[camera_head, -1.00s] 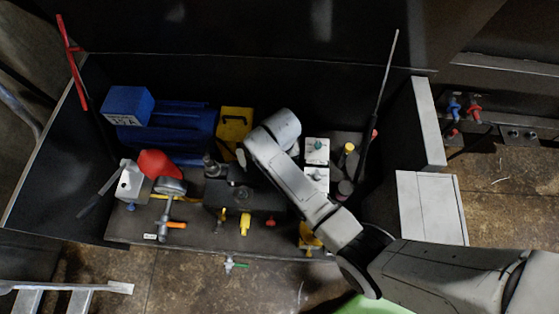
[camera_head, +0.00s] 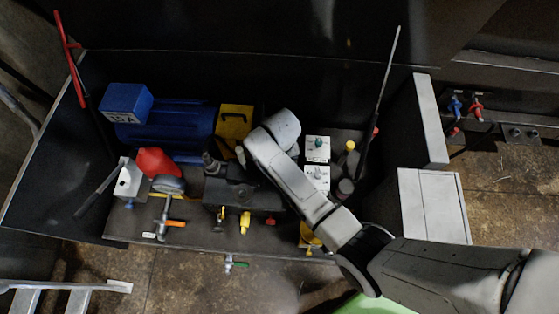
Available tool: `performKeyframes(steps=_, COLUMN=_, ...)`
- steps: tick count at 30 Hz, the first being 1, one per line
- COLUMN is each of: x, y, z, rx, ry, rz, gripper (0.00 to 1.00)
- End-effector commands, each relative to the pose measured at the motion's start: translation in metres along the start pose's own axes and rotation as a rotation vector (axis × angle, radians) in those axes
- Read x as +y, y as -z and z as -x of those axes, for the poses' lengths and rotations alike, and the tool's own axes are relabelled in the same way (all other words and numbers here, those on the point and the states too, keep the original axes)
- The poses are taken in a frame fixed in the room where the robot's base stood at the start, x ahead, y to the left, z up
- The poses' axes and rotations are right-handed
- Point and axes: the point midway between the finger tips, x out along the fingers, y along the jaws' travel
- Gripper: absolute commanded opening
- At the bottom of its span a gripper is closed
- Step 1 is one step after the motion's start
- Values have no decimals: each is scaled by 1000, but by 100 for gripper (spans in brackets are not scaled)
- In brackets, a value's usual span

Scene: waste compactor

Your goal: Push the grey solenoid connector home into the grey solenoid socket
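Two white blocks with round tops stand right of my arm: one has a green top (camera_head: 317,144), the other a grey top (camera_head: 317,174). The grey-topped block may be the grey solenoid part, but I cannot tell connector from socket at this size. My arm reaches in from the lower right, and its rounded pale joint is over the middle of the bench, left of these blocks. My gripper is hidden under or behind the arm, so its fingers and anything in them do not show.
A blue motor (camera_head: 178,130), a yellow box (camera_head: 235,124) and a dark valve block (camera_head: 240,193) crowd the bench. A thin upright rod (camera_head: 378,105) stands at the right beside a grey wall (camera_head: 428,120).

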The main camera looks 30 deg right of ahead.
Motion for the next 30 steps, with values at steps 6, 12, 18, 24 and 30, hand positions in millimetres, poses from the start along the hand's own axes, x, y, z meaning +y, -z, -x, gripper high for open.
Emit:
performKeyframes(steps=6, x=0, y=0, z=-1, rx=0, ry=1, rz=-1, gripper=1)
performKeyframes(steps=12, x=0, y=0, z=-1, rx=-1, ry=1, rz=-1, gripper=43)
performKeyframes(steps=18, x=0, y=0, z=0, rx=0, ry=1, rz=0, gripper=60)
performKeyframes(steps=24, x=0, y=0, z=0, rx=-1, ry=1, rz=0, gripper=55)
performKeyframes(steps=30, x=0, y=0, z=0, rx=0, ry=1, rz=0, gripper=55)
